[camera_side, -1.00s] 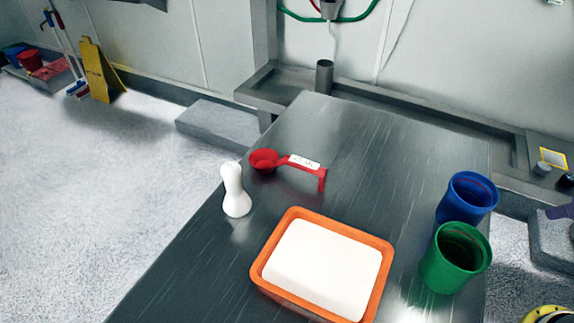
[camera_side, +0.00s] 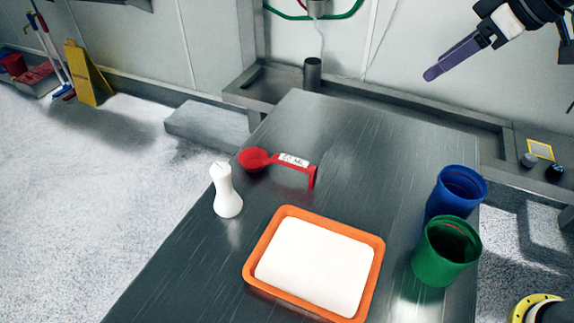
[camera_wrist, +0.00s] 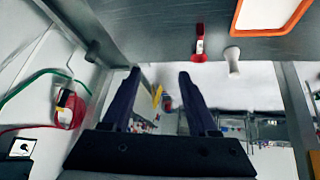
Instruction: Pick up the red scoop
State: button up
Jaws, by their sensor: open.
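The red scoop (camera_side: 280,163) lies on the metal table (camera_side: 385,150), its round bowl to the left and its handle to the right, with a white label on the handle and a bent end. In the wrist view the scoop (camera_wrist: 199,46) shows near the top, beyond my fingertips. My gripper (camera_side: 432,74) is in the air at the upper right of the side view, well away from the scoop. In the wrist view its two dark fingers (camera_wrist: 160,76) are spread apart with nothing between them.
A white bottle-shaped object (camera_side: 226,190) stands left of the scoop. An orange tray (camera_side: 254,264) of white powder sits in front. A blue cup (camera_side: 458,190) and a green cup (camera_side: 446,252) stand at the right. The table's far part is clear.

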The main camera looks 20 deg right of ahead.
jog(key=w+a+f+n+g, duration=0.1)
jog(key=w+a+f+n, duration=0.15)
jog(key=w+a, duration=0.45)
jog(key=g, duration=0.2)
send_near(288, 159)
jog(key=shift+n+y, duration=0.35)
jog(key=shift+y, duration=0.05)
jog(key=f, duration=0.1)
jog(key=w+f, duration=0.1)
jog(key=f, duration=0.2)
jog(key=shift+w+d+f, duration=0.1)
jog(key=shift+w, duration=0.2)
jog(key=shift+a+x, duration=0.2)
jog(key=shift+x, duration=1.35)
jog(key=shift+a+x, duration=0.2)
jog(key=shift+x, duration=1.35)
jog(key=shift+s, duration=0.15)
grip_shut()
